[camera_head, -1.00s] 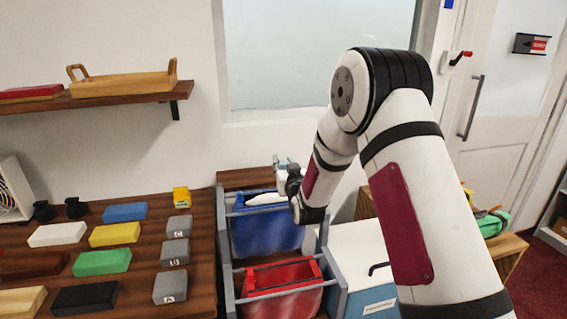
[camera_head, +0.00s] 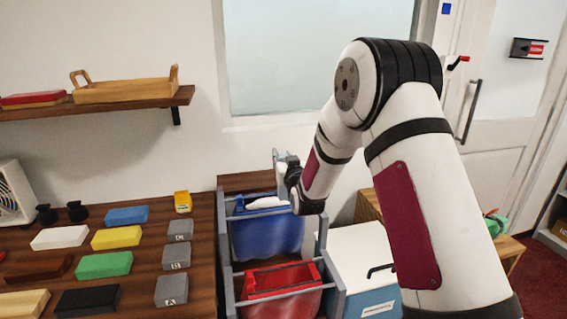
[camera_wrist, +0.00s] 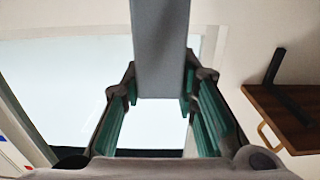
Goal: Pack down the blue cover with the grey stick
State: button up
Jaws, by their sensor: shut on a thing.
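The grey stick (camera_wrist: 160,45) is held between the green-padded fingers of my gripper (camera_wrist: 160,88) in the wrist view. In the head view my gripper (camera_head: 283,165) is at the back of the grey rack, just above and behind the blue bin-like cover (camera_head: 268,234); my arm partly hides it. A pale strip there may be the stick, but I cannot tell. The blue cover hangs in the rack's rear bay, with a white piece (camera_head: 266,203) lying at its top. I see no clear contact between the stick and the cover.
A red bin (camera_head: 283,279) hangs in the front bay of the grey rack (camera_head: 226,265). Coloured blocks (camera_head: 103,264) and several grey lettered blocks (camera_head: 176,256) lie on the wooden counter at left. A white box (camera_head: 357,250) stands right of the rack. A shelf (camera_head: 110,102) is on the wall.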

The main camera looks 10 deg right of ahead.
jog(key=shift+r+p, duration=1)
jog(key=shift+r, duration=2.55)
jog(key=shift+a, duration=0.1)
